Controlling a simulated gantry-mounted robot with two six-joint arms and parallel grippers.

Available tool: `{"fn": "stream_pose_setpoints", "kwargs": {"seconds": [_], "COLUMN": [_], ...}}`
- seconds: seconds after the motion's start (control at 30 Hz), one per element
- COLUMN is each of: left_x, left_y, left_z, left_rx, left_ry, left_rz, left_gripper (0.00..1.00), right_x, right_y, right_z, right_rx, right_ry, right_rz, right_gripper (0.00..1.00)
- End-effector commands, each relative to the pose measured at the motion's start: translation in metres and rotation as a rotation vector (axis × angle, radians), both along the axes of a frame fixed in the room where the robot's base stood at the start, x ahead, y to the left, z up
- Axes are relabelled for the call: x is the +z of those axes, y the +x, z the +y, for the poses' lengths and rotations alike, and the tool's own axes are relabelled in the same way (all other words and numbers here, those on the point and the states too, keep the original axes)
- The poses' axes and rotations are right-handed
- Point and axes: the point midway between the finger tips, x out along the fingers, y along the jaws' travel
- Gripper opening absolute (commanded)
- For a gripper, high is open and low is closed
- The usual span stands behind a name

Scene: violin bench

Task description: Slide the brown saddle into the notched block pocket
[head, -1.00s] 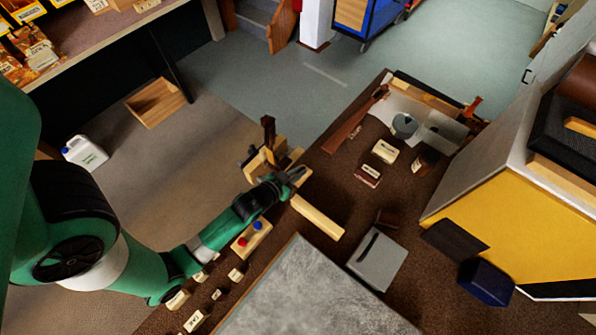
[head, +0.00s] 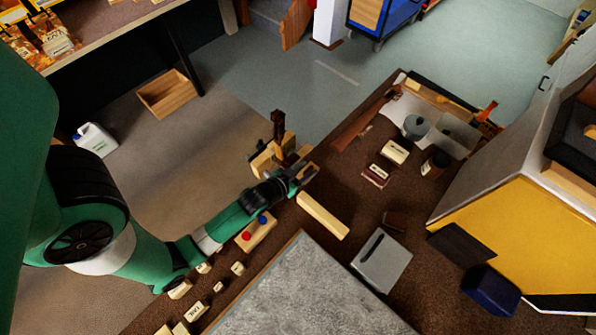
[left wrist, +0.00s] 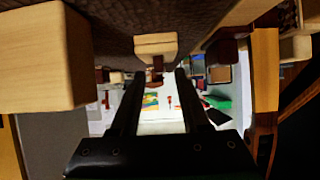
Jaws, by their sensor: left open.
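My left gripper (head: 306,176) is open beside the wooden holder at the bench's left edge. In the left wrist view its two dark fingers (left wrist: 157,80) stand apart. A pale wooden block (left wrist: 157,44) shows beyond the fingertips, with a small brown piece (left wrist: 155,74) between the fingers in the picture; I cannot tell if they touch. A small dark brown piece (head: 393,220) lies by the grey slotted box; I cannot tell which brown piece is the saddle. The pale holder (head: 265,161) carries an upright brown part (head: 278,126). No notch or pocket is clear. My right gripper is out of view.
A pale wooden bar (head: 322,215) lies just below my left gripper. The grey slotted box (head: 381,262) stands right of a grey slab (head: 305,290). Labelled blocks (head: 395,151) and a dark jar (head: 434,162) stand farther back.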

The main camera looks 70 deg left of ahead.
Motion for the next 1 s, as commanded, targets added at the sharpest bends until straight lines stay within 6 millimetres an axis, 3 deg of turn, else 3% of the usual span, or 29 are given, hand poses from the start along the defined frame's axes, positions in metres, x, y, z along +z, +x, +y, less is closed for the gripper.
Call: {"fn": "stream_pose_setpoints", "kwargs": {"seconds": [0.17,0.43,0.6,0.77,0.83,1.0], "left_x": [0.038,0.095,0.105,0.115,0.125,0.127], "left_y": [-0.002,-0.035,-0.061,-0.077,-0.081,-0.089], "left_z": [-0.003,-0.042,-0.074,-0.091,-0.097,-0.104], "left_rx": [-0.002,-0.007,-0.014,-0.012,-0.01,-0.005], "left_ry": [0.0,0.001,0.002,0.003,0.0,0.0], "left_rz": [-0.001,-0.001,0.004,0.003,0.01,0.008], "left_gripper": [0.46,0.46,0.46,0.46,0.46,0.46], "right_x": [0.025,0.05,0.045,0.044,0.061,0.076], "right_y": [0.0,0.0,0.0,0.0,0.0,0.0], "right_z": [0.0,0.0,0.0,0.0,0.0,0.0], "right_rx": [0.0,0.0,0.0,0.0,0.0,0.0], "right_ry": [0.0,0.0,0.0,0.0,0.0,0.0], "right_rz": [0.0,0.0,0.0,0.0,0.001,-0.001], "right_gripper": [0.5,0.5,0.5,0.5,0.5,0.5]}}
